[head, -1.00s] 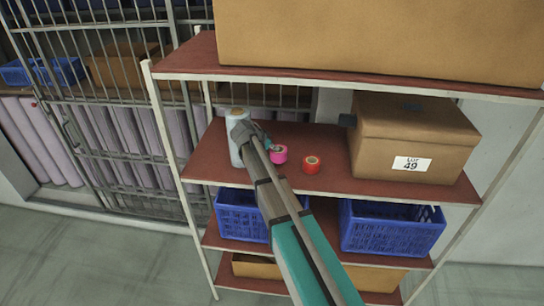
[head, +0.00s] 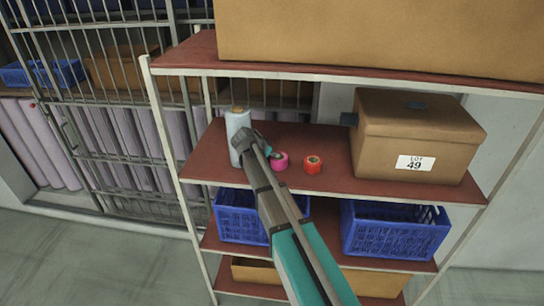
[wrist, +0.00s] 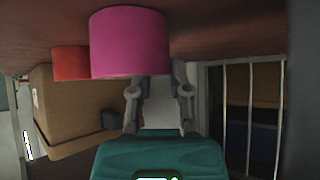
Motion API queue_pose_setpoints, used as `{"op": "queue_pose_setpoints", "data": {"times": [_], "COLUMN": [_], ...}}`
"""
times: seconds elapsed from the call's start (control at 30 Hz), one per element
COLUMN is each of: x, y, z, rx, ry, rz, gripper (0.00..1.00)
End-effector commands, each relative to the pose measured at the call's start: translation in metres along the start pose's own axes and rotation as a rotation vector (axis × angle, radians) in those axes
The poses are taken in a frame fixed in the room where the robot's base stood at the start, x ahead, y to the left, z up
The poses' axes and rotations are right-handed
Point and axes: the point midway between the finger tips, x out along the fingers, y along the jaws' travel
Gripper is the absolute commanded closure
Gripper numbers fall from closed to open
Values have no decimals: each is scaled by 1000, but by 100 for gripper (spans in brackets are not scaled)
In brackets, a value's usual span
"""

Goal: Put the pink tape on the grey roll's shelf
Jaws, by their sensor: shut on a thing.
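The pink tape (head: 281,161) is at my gripper (head: 268,151), on the middle shelf board (head: 330,185). In the wrist view the pink tape (wrist: 130,44) is large and covers the fingertips of my gripper (wrist: 158,82), which is shut on it. It is at or just above the board; I cannot tell whether it touches. The grey roll (head: 236,128) stands upright on the same board, just left of the pink tape, partly hidden by my wrist.
Red tape (head: 313,165) sits right of the pink tape, with a brown lidded box (head: 385,165) farther right. Blue crates (head: 395,232) stand on the board below. Another board (head: 190,55) lies above. A left post (head: 165,130) bounds the rack.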

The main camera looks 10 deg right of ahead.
Motion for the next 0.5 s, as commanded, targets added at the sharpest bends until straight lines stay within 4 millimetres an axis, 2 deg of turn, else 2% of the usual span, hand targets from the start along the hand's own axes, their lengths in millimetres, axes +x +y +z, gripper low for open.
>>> {"op": "queue_pose_setpoints", "data": {"times": [0.2,0.23,0.4,0.5], "x": [1,0,0,0], "y": [0,0,0,0], "z": [0,0,0,0], "rx": [0,0,1,1], "ry": [0,0,0,0], "rz": [1,1,1,1], "gripper": [100,70,40,40]}}
